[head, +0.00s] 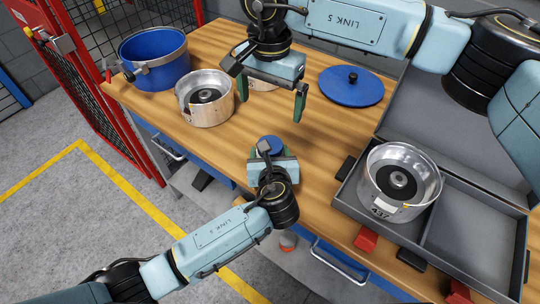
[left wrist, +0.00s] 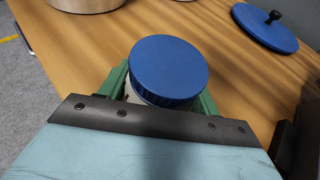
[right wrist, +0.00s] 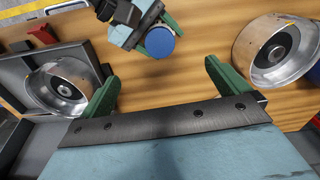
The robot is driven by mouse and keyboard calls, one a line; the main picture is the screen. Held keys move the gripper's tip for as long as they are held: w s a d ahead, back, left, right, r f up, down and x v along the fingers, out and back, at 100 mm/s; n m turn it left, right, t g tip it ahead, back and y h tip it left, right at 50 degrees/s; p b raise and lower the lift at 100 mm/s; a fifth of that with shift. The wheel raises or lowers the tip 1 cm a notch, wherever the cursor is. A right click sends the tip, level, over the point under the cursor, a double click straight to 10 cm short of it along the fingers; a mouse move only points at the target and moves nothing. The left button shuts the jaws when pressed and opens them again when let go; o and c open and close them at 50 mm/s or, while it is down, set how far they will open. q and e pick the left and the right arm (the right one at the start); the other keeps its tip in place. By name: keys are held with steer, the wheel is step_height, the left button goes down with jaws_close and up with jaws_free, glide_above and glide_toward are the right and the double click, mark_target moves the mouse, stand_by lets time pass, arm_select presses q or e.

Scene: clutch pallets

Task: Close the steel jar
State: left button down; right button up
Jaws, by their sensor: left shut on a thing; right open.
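The steel jar (left wrist: 130,97) is mostly hidden in the left wrist view, with a pale strip of its body showing under a round blue lid (left wrist: 169,70). The lid sits on top of the jar; I cannot tell whether it is screwed tight. My left gripper (head: 271,155) is shut on the jar's body near the table's front edge. The lid also shows in the head view (head: 270,144) and the right wrist view (right wrist: 160,42). My right gripper (head: 272,105) is open and empty, above the table and behind the jar. Its green fingers are apart from the lid.
A blue pot (head: 155,60) and a metal clutch drum (head: 205,98) stand at the left. A larger blue lid with a black knob (head: 351,87) lies at the back. A grey case (head: 470,235) at the right holds another drum (head: 402,183).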

steer(key=shift+r, duration=2.3)
arm_select(q)
steer(key=shift+c, duration=1.3)
jaws_free()
steer(key=p+v, duration=0.2)
steer(key=v, duration=1.1)
steer(key=shift+p, duration=0.3)
arm_select(e)
step_height(320, 180, up, 2)
steer(key=shift+r, duration=0.25)
arm_select(q)
steer(key=shift+s+r, duration=0.15)
